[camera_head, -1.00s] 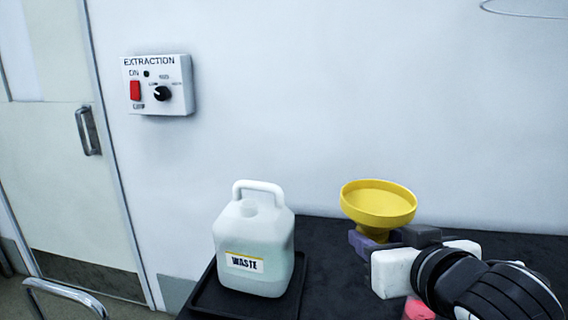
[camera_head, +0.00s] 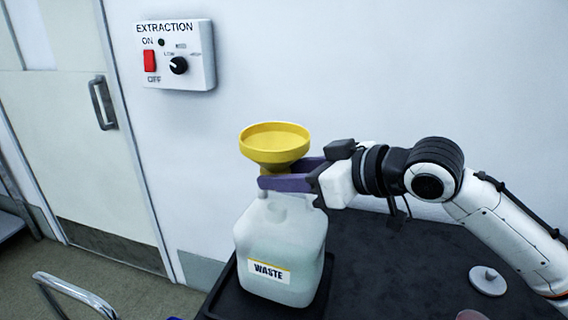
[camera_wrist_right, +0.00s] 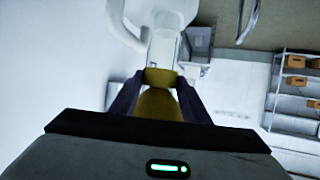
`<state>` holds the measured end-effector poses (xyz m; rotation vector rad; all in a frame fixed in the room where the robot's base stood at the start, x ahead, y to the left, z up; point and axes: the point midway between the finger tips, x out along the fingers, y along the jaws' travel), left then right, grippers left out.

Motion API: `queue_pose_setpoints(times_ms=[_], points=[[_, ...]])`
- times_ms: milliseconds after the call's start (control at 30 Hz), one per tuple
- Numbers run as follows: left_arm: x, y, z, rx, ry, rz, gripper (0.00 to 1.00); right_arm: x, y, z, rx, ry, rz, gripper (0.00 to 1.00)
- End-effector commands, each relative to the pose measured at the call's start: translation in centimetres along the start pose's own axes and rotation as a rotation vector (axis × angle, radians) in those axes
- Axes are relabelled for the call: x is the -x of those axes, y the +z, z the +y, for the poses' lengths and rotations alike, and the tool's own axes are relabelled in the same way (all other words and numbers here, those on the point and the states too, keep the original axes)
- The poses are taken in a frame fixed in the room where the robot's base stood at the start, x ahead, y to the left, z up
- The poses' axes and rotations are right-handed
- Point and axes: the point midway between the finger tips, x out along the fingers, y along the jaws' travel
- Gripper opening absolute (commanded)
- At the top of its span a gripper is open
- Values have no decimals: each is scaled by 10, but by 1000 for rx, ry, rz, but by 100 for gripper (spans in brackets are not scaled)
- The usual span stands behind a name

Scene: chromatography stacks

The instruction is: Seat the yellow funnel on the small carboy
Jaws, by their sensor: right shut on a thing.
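The yellow funnel (camera_head: 274,144) is upright above the white carboy (camera_head: 280,245) labelled WASTE in the head view. My right gripper (camera_head: 268,182) is shut on the funnel's lower part, just over the carboy's top. In the right wrist view the yellow funnel (camera_wrist_right: 160,102) sits between the two fingers, with the white carboy (camera_wrist_right: 165,30) beyond. My left gripper is not in view.
The carboy stands in a black tray (camera_head: 222,290) on a dark bench (camera_head: 400,265). A grey round cap-like piece (camera_head: 487,280) lies on the bench at right. An extraction switch box (camera_head: 176,54) is on the wall. A metal rail (camera_head: 75,290) is at lower left.

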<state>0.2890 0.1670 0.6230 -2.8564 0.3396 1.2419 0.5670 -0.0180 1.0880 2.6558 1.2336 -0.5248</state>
Motion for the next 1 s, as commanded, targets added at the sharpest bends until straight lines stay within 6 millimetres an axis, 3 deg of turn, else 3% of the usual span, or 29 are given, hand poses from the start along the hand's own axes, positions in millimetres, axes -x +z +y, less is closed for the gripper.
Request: queue_pose_setpoints(times_ms=[167, 700, 1000], points=[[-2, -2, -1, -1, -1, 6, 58, -3, -6, 2, 8, -19, 1, 18], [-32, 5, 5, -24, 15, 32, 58, -18, 33, 1, 7, -20, 0, 18], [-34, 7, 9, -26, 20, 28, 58, -20, 38, 1, 6, -20, 1, 18]])
